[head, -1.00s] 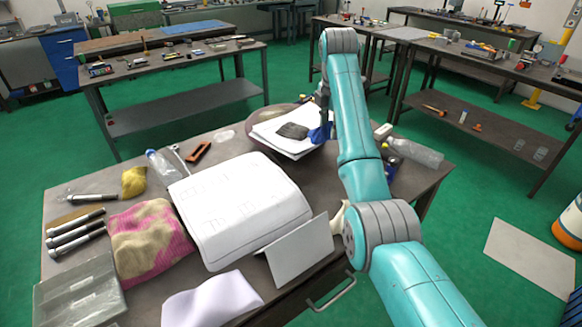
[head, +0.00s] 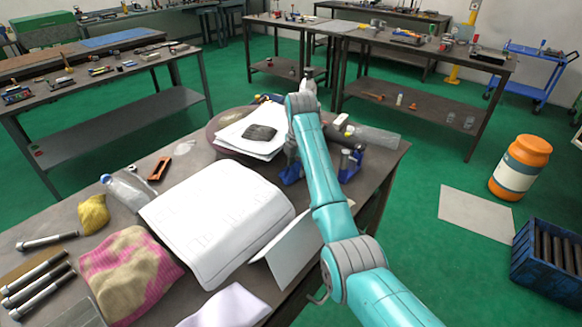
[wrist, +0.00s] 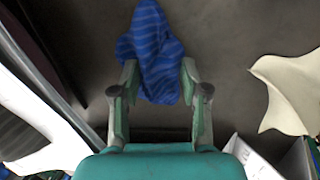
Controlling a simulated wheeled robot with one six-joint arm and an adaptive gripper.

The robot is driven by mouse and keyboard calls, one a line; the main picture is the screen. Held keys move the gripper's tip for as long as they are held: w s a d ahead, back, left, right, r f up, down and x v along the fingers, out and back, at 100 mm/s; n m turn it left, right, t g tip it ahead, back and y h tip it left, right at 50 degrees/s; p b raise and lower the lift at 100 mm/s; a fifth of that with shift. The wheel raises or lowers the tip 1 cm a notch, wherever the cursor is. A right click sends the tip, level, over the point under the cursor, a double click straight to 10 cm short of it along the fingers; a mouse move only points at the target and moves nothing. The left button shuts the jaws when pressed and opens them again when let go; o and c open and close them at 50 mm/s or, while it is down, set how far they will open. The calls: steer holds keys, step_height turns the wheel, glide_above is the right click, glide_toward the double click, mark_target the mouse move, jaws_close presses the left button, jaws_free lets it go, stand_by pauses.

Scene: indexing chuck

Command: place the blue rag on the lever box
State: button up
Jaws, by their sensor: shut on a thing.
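The blue rag (wrist: 150,50) is striped and hangs, bunched, between the two fingers of my gripper (wrist: 157,90) in the wrist view. My gripper is shut on it, above the dark table top (wrist: 235,95). In the head view a bit of the rag (head: 290,174) shows below my gripper (head: 290,150), which my arm partly hides. A small blue item (head: 349,165) stands just right of my arm; I cannot tell whether it is the lever box.
A round dish with white papers and a dark cloth (head: 261,132) lies left of my gripper. A large white sheet (head: 220,215), a pink-and-tan cloth (head: 130,270) and several metal bolts (head: 35,285) cover the near table.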

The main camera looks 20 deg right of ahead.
steer(key=shift+d+f, duration=0.1)
steer(key=shift+f, duration=0.15)
steer(key=o, duration=1.3)
steer(key=shift+f, duration=0.1)
steer(key=shift+c, duration=0.2)
